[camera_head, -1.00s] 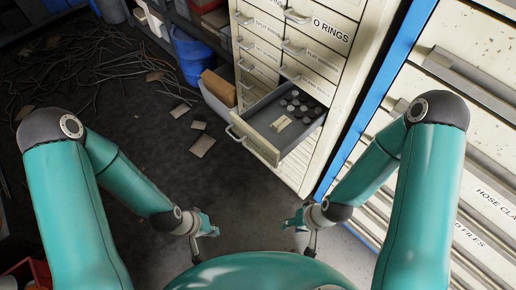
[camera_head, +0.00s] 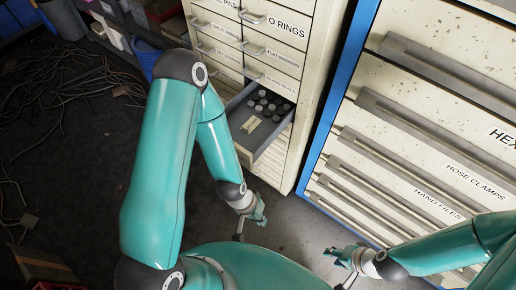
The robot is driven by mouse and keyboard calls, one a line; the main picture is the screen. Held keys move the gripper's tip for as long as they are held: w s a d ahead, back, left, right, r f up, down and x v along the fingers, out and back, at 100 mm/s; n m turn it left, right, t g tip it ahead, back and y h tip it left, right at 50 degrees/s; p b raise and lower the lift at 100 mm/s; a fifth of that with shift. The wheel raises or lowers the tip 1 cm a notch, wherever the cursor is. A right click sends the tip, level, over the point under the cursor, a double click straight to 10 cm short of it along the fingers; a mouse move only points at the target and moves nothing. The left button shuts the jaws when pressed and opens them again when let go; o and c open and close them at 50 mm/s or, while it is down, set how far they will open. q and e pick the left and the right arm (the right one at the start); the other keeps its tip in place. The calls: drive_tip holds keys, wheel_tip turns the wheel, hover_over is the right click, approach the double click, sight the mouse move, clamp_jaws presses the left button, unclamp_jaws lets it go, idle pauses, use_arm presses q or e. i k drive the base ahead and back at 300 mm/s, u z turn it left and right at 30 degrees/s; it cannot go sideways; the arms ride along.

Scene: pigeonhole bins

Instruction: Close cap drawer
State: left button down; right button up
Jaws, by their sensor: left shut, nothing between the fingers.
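The open drawer (camera_head: 275,131) sticks out of the cream cabinet in the middle of the head view. Several dark round caps and a small pale label or card lie in it. Its front left part is hidden behind my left arm. My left gripper (camera_head: 262,212) is shut and empty, below and in front of the drawer, apart from it. My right gripper (camera_head: 333,257) is lower right, in front of the wide cabinet's lower drawers, with nothing seen in it. Its fingers are too small to tell open or shut.
The cream cabinet (camera_head: 310,95) has other labelled drawers, all shut, above the open one. A wide cabinet with a blue edge (camera_head: 342,95) stands at the right. Cables litter the dark floor (camera_head: 75,150) at left. Grey floor (camera_head: 292,226) between my grippers is clear.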

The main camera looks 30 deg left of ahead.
sight(276, 112)
drive_tip(key=u, duration=0.3)
drive_tip(key=i, duration=0.25)
drive_tip(key=z, duration=3.4)
drive_tip(key=i, duration=0.25)
drive_tip(key=u, duration=4.3)
drive_tip(key=k, duration=0.2)
drive_tip(key=z, duration=2.55)
drive_tip(key=i, duration=0.2)
drive_tip(key=u, duration=2.25)
